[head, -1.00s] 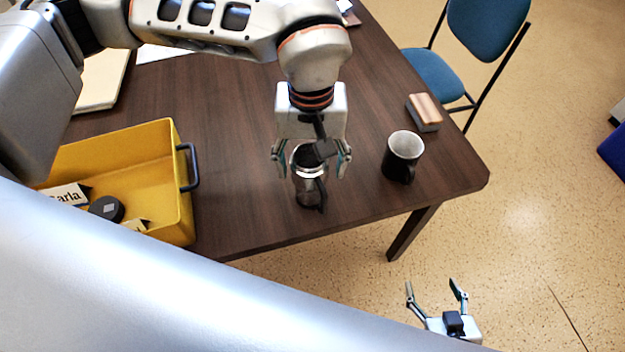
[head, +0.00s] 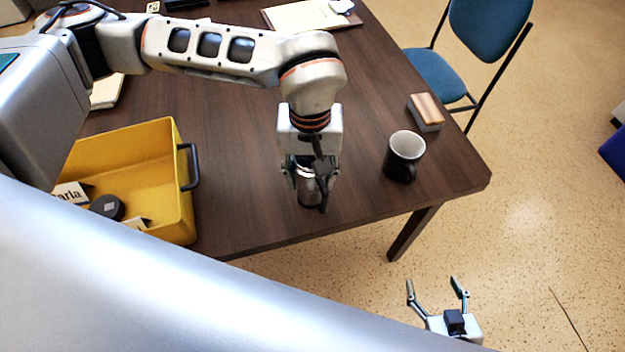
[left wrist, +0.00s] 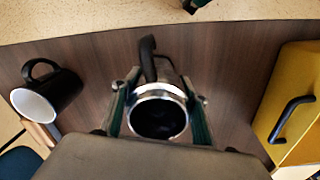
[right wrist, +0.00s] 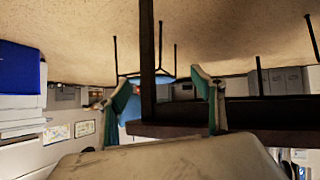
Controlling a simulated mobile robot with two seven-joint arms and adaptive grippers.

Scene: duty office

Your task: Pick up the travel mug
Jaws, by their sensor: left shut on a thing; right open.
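The travel mug (head: 309,192) is a steel and dark cup with a black handle, upright on the brown table near its front edge. In the left wrist view the mug (left wrist: 158,92) shows its open dark mouth and bright rim between the fingers. My left gripper (head: 311,174) points down from above and is shut on the mug, a finger on each side. Its fingers also show in the left wrist view (left wrist: 160,112). My right gripper (head: 438,288) is open and empty, low beyond the table's front edge. Its spread fingers show in the right wrist view (right wrist: 168,95).
A black mug with a pale inside (head: 402,160) stands right of the travel mug. A wood-topped block (head: 426,111) lies near the right edge. A yellow crate (head: 180,215) with small items stands left. A blue chair (head: 435,75) is behind the table.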

